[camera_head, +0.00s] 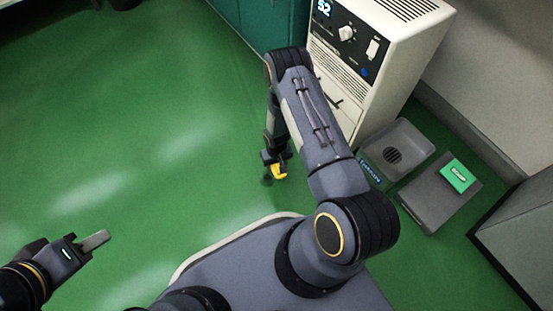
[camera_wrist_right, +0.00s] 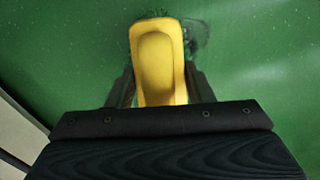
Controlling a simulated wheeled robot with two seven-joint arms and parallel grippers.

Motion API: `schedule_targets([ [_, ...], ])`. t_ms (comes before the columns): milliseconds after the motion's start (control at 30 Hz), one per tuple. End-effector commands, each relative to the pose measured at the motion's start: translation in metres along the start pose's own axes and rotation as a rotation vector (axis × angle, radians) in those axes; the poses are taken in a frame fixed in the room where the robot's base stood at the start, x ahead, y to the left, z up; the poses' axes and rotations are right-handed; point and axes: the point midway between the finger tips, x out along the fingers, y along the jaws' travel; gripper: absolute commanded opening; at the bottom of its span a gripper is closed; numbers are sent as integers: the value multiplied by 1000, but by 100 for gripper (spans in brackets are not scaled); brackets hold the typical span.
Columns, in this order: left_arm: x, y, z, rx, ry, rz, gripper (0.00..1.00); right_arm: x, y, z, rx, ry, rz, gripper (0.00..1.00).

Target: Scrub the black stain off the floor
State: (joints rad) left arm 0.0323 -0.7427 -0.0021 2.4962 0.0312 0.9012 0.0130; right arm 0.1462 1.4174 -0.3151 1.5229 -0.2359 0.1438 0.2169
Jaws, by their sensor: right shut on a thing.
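My right gripper (camera_head: 277,164) reaches down to the green floor (camera_head: 170,160) and is shut on a yellow scrubber (camera_head: 279,172). In the right wrist view the yellow scrubber (camera_wrist_right: 158,60) sits between the two fingers of my right gripper (camera_wrist_right: 160,90), with a long hollow in its top. The black stain (camera_wrist_right: 197,38) shows as a dark smudge on the floor around the scrubber's far end, mostly to its right. The scrubber covers part of it. In the head view the stain (camera_head: 267,181) is a faint dark patch beside the scrubber. My left gripper (camera_head: 95,241) is over bare floor at the lower left; its finger opening is unclear.
A cream machine (camera_head: 375,60) with a lit display stands at the back right. The floor to the left is clear.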

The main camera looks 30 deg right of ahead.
Motion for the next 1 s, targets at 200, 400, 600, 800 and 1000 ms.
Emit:
schedule_targets([
  [200, -10, 5, -5, 0, 0, 0, 36, -22, 0, -5, 0, 1, 0, 22],
  [400, -11, 5, -6, 0, 0, 0, 36, -25, 0, -6, 0, 0, 0, 22],
  [600, -11, 5, -5, 0, 0, 0, 36, -25, 0, -6, 0, 0, 0, 22],
  [800, -12, 5, -6, 0, 0, 0, 36, -56, -4, -24, -14, 12, 7, 22],
  [1000, -13, 6, -6, 0, 0, 0, 36, -163, -23, -59, -56, 23, 24, 22],
])
